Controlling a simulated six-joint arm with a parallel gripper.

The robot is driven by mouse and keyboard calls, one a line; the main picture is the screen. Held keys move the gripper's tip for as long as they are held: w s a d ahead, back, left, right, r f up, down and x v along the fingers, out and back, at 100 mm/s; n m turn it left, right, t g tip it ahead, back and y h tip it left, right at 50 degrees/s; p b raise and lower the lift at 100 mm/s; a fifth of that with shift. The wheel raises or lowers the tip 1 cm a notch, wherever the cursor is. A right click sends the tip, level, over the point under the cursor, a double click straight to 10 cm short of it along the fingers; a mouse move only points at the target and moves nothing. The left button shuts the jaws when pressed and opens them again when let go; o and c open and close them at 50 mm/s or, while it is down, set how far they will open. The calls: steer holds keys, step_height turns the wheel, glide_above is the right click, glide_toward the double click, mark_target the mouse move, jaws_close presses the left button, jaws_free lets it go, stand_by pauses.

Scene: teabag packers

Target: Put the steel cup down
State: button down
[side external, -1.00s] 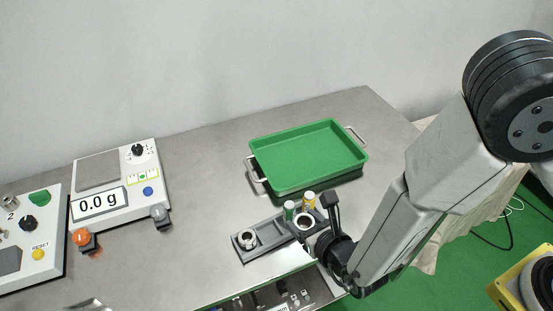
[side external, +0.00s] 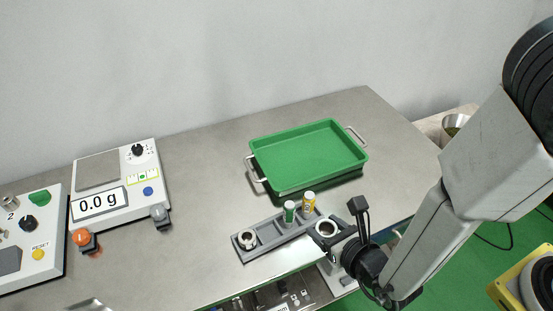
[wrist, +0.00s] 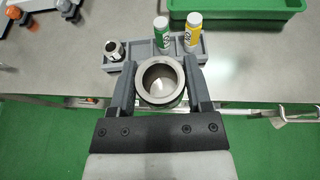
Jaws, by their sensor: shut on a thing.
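My gripper (wrist: 160,72) is shut on a steel cup (wrist: 161,84), one finger on each side of it. The cup is upright, its open mouth facing up, and it looks empty inside. In the side external view the held cup (side external: 327,227) is just off the right end of the grey rack (side external: 268,243), near the table's front edge. Its underside is hidden, so I cannot tell how high it is. A smaller steel cup (side external: 247,238) sits in the rack's left end. A green tube (side external: 289,212) and a yellow tube (side external: 308,203) stand in the rack.
A green tray (side external: 308,157) with metal handles lies behind the rack. A scale (side external: 118,185) reading 0.0 g and a control box (side external: 32,232) stand at the left. A bowl (side external: 455,124) stands beyond the table's right end. The table between scale and rack is clear.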

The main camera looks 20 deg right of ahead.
steer(key=shift+w+d, duration=0.3)
steer(key=shift+w, duration=0.4)
steer(key=w+d+m+g+h, duration=0.1)
steer(key=w+d+m+h, duration=0.4)
steer(key=w+d, duration=1.5)
steer(key=shift+d+m+h, duration=0.3)
steer(key=shift+h, duration=0.5)
steer(key=shift+w, duration=0.15)
glide_above(319, 147)
steer(key=s, duration=0.1)
step_height(319, 147, down, 8)
steer(key=shift+s+f, duration=0.15)
steer(key=shift+f, duration=0.05)
steer(key=shift+w+f, duration=0.55)
steer(key=shift+w+f, duration=0.1)
steer(key=shift+f, duration=0.05)
